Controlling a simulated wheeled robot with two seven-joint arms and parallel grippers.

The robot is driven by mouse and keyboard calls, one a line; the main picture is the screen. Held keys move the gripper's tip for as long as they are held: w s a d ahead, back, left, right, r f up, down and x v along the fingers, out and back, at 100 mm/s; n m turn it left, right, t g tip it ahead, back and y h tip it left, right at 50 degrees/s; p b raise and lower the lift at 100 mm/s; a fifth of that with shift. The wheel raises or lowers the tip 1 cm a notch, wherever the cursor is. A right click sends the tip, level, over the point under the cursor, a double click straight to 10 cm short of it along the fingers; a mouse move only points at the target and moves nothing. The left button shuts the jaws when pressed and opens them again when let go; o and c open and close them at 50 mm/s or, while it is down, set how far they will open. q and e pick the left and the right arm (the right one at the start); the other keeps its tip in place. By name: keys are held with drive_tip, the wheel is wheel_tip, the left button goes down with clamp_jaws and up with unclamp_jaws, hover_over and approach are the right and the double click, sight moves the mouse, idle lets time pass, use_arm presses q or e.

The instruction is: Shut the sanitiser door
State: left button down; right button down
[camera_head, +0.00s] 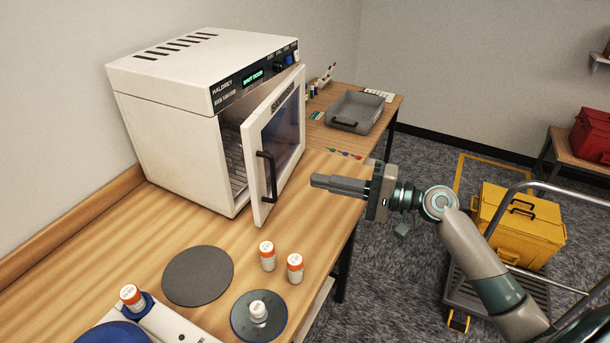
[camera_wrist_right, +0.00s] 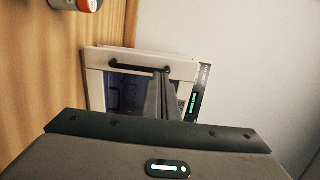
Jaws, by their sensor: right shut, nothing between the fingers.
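The sanitiser (camera_head: 165,140) is a white box on the wooden bench in the head view. Its door (camera_head: 279,140) stands partly open, swung out toward the right, with a dark window and a black bar handle (camera_head: 267,177). A wire rack shows inside through the gap. My right gripper (camera_head: 318,182) is shut and empty, to the right of the door and pointing left toward it; it looks apart from the door. In the right wrist view the door (camera_wrist_right: 98,75) and its handle (camera_wrist_right: 140,67) lie beyond the gripper's fingers (camera_wrist_right: 165,85). My left gripper is out of view.
Orange-capped bottles (camera_head: 267,255) stand on the bench in front, near a dark round mat (camera_head: 198,276) and a round pad (camera_head: 245,322) with another bottle. A grey tray (camera_head: 347,124) lies behind. A yellow case (camera_head: 520,225) sits on a cart at right.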

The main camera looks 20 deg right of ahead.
drive_tip(key=p, duration=0.6)
approach(254, 168)
drive_tip(key=x, duration=0.4)
drive_tip(key=shift+w+a+r, duration=0.15)
drive_tip(key=shift+a+r, duration=0.1)
drive_tip(key=shift+r, duration=0.05)
drive_tip(key=shift+w+a+f+p, duration=0.2)
drive_tip(key=shift+w+a+p, duration=0.15)
drive_tip(key=shift+w+a, duration=0.25)
drive_tip(key=shift+a, duration=0.1)
